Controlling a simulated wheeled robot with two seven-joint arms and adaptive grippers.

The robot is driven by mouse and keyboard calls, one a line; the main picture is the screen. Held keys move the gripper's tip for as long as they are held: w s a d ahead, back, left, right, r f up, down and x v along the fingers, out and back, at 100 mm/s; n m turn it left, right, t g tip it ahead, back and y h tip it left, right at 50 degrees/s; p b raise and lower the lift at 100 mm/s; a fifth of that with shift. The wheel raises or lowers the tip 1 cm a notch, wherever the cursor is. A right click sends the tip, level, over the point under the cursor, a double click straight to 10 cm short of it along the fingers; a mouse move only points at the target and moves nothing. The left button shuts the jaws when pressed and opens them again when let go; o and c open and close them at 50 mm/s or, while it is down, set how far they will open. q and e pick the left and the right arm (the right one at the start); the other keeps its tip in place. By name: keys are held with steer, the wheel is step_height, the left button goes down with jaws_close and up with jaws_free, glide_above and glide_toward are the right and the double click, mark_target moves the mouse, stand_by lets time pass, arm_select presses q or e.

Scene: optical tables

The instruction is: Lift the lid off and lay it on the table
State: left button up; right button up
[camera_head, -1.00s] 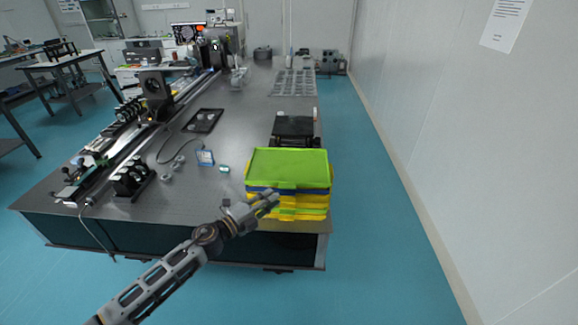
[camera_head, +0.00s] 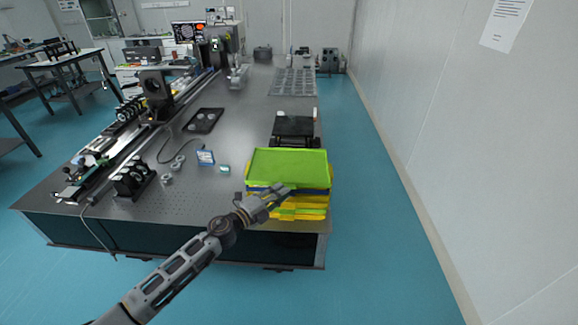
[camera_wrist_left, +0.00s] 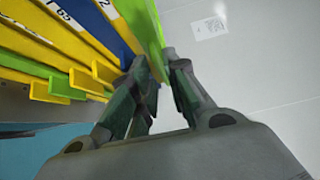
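The green lid (camera_head: 290,164) lies flat on top of a stack of yellow, blue and green trays (camera_head: 306,208) at the table's near right corner. My left gripper (camera_head: 286,190) is at the lid's front edge. In the left wrist view, the lid's green edge (camera_wrist_left: 151,35) runs down between my left fingertips (camera_wrist_left: 158,62), one on each side. The fingers are close together there, and I cannot tell whether they press on the lid. The tray rims also show in the wrist view (camera_wrist_left: 55,55). My right gripper is in neither view.
The optical table (camera_head: 225,205) has bare room left of the stack. A black device (camera_head: 294,128) is just behind the stack. A long rail with optics runs along the left side.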

arm_select(q)
steer(key=shift+w+d, duration=0.4)
jaws_close()
stand_by(0.4)
